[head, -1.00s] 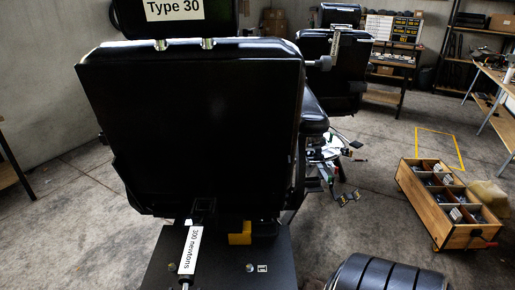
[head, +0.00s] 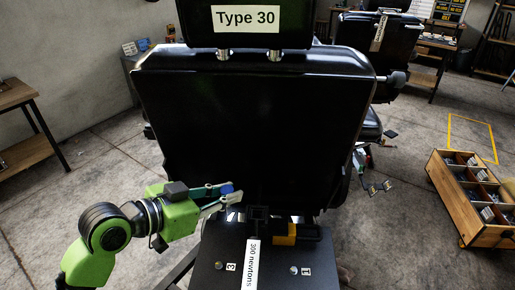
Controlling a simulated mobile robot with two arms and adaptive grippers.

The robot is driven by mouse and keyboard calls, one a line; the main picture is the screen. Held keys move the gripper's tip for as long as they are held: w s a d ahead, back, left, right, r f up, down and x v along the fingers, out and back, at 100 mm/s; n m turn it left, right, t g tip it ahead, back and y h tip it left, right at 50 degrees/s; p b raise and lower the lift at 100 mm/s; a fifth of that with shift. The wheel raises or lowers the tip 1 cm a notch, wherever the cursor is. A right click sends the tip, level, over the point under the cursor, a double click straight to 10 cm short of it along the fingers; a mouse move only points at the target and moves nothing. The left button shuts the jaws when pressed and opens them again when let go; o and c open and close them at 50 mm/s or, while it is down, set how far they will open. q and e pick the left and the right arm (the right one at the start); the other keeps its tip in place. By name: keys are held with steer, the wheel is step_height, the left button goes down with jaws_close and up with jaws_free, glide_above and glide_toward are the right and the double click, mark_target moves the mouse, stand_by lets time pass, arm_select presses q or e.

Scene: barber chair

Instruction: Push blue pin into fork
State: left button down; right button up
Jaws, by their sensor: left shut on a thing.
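The blue pin (head: 227,188) is held at the tips of my left gripper (head: 222,196), behind the chair's lower back. My left gripper is shut on it. A dark fork-like bracket (head: 258,213) sits just right of the gripper, at the top end of the cylinder labelled "300 newtons" (head: 251,262). The pin is left of this bracket and apart from it in the picture; the depth between them is hard to judge. My right gripper is not in view.
The black chair back (head: 255,120) with its "Type 30" headrest (head: 247,20) stands close ahead. A wooden parts box (head: 450,205) stands on the floor at right.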

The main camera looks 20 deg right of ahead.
arm_select(q)
steer(key=d+r+p, duration=0.2)
steer(key=d+r, duration=0.2)
steer(key=d, duration=0.2)
steer(key=shift+s+d+r+m+g, duration=0.2)
steer(key=shift+d+m+g, duration=0.1)
steer(key=shift+d+g, duration=0.1)
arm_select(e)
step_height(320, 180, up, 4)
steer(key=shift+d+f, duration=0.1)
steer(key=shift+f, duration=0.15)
arm_select(q)
steer(key=shift+r, duration=0.1)
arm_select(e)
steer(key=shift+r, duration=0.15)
arm_select(q)
step_height(320, 180, down, 6)
steer(key=b, duration=0.3)
steer(key=shift+w, duration=0.1)
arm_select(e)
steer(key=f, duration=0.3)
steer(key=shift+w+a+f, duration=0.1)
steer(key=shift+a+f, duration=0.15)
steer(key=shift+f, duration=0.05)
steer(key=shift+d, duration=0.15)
arm_select(q)
steer(key=shift+r+p, duration=0.1)
steer(key=shift+p, duration=0.4)
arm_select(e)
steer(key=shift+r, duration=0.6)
